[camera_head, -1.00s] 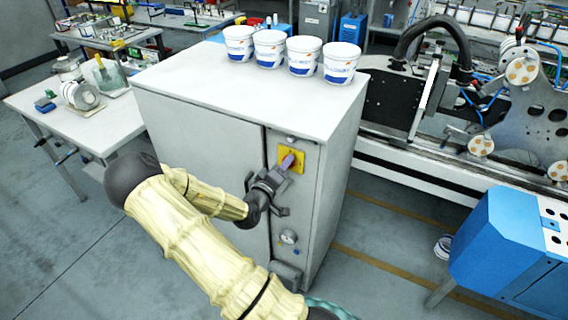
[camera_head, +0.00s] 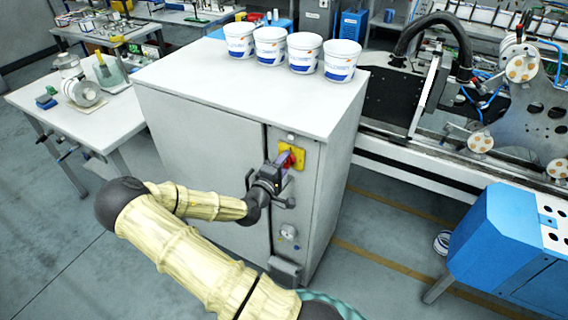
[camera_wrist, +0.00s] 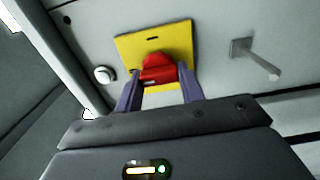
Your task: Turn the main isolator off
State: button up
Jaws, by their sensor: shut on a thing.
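The main isolator is a red rotary handle (camera_wrist: 158,69) on a yellow plate (camera_wrist: 182,38), set on the upper part of the grey cabinet's narrow panel. In the head view the red handle (camera_head: 291,158) shows just beyond my fingers, with the yellow plate (camera_head: 301,152) around it. My gripper (camera_wrist: 160,86) is at the handle, one finger on each side, and is shut on it. In the head view my gripper (camera_head: 282,167) reaches the panel from the left and hides part of the handle. The handle's markings cannot be read.
A grey cabinet (camera_head: 205,145) carries several white tubs (camera_head: 303,54) on top. Below the isolator are a round gauge (camera_head: 289,231) and a grey box (camera_head: 285,270). A rod-like fitting (camera_wrist: 262,62) juts from the panel beside the plate. A blue machine (camera_head: 500,245) stands at right.

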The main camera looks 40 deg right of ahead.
jog(key=o, duration=1)
jog(key=shift+a, duration=0.15)
jog(key=b+v, duration=0.3)
jog(key=v, duration=1.4)
jog(key=shift+s+a+f, duration=0.1)
